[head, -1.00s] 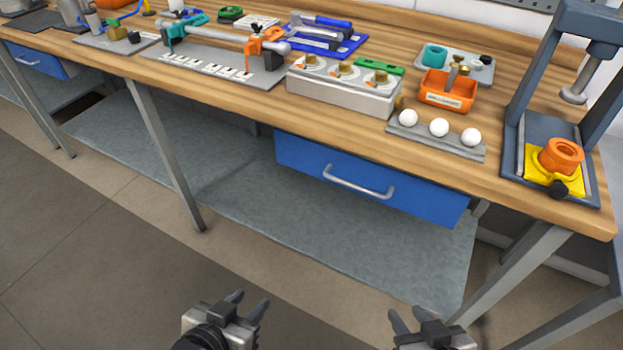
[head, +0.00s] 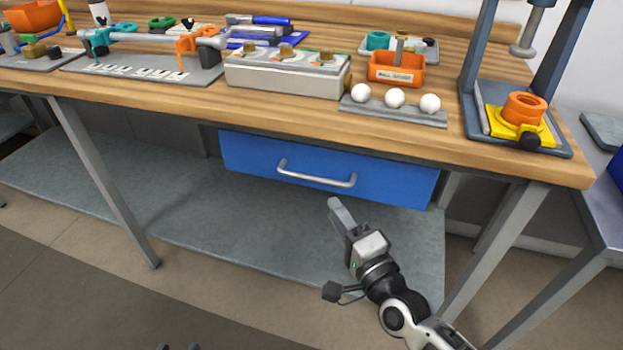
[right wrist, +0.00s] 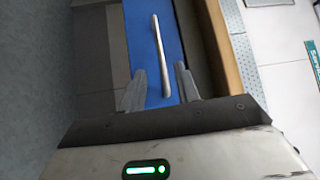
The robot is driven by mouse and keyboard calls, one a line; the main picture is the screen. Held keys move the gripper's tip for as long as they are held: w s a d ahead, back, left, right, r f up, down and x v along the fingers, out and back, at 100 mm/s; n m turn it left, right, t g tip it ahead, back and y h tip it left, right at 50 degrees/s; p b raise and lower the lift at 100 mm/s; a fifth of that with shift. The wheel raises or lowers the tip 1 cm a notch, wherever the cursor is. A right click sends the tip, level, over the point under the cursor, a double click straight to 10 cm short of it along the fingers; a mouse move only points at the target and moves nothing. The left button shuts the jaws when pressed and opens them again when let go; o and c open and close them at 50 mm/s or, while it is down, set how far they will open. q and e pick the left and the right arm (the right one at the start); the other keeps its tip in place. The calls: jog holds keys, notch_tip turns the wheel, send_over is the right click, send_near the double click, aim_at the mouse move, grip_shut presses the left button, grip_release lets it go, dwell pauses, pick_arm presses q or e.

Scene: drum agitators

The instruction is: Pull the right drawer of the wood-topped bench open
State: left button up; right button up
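The blue right drawer (head: 395,186) sits under the wooden bench top and looks shut. Its grey bar handle (head: 318,180) runs across its front. My right gripper (head: 340,212) is in front of and below the handle's right end, apart from it. In the right wrist view my right gripper (right wrist: 160,85) is open, its two fingers apart with nothing between the tips. There the handle (right wrist: 158,50) lies ahead, roughly in line with the gap, on the blue drawer front (right wrist: 140,45). Only the tips of my left gripper (head: 179,347) show at the bottom edge, apart and empty.
The wooden bench top (head: 270,115) overhangs the drawer. A grey lower shelf (head: 230,215) lies beneath, and grey legs (head: 105,185) stand left and right. White balls (head: 395,98) on a strip and a press frame (head: 475,80) stand on top. Floor in front is clear.

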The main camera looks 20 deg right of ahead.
aim_at(312, 178)
jog(key=x, duration=1)
jog(key=shift+w+a, duration=0.1)
jog(key=shift+w, duration=0.1)
grip_shut()
